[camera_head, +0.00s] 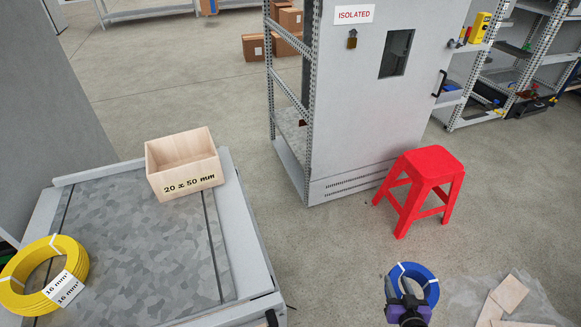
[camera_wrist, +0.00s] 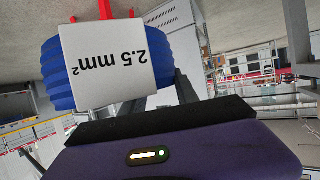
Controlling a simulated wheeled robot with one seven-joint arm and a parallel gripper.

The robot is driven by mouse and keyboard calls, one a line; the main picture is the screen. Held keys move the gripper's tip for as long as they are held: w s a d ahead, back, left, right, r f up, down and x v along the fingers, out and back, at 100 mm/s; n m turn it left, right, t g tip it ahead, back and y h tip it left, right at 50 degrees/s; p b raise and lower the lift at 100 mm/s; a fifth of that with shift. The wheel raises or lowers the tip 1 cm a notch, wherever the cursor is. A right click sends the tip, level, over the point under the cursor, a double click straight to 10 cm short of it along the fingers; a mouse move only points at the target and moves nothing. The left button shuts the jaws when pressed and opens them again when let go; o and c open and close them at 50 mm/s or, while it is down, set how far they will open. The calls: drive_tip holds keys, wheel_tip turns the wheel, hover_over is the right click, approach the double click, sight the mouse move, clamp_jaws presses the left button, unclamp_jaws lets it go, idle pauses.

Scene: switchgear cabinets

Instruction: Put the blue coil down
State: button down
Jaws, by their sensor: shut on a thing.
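The blue coil (camera_head: 431,291) is at the lower right of the head view, upright, with white ties on it. My gripper (camera_head: 408,297) is shut on it from the near side. In the wrist view the blue coil (camera_wrist: 54,76) fills the upper left and carries a white label reading "2.5 mm²". The fingers are mostly hidden behind the coil and label. Over the floor, I cannot tell exactly how high the coil is held.
A grey-topped cart (camera_head: 140,250) at left carries a yellow coil (camera_head: 75,258) and a wooden box (camera_head: 185,181) labelled "20 x 50 mm". A red stool (camera_head: 432,165) stands before the "ISOLATED" cabinet (camera_head: 365,130). Pale tiles (camera_head: 509,293) lie at lower right. Floor between cart and coil is clear.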

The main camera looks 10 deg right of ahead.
wheel_tip(320, 180, up, 4)
drive_tip(key=p, duration=0.2)
drive_tip(key=shift+a+p, duration=0.1)
drive_tip(key=shift+p, duration=0.2)
drive_tip(key=shift+s+a+r+p, duration=0.1)
drive_tip(key=shift+a+r+p, duration=0.05)
drive_tip(key=shift+r+p, duration=0.15)
drive_tip(key=shift+s+f, duration=0.15)
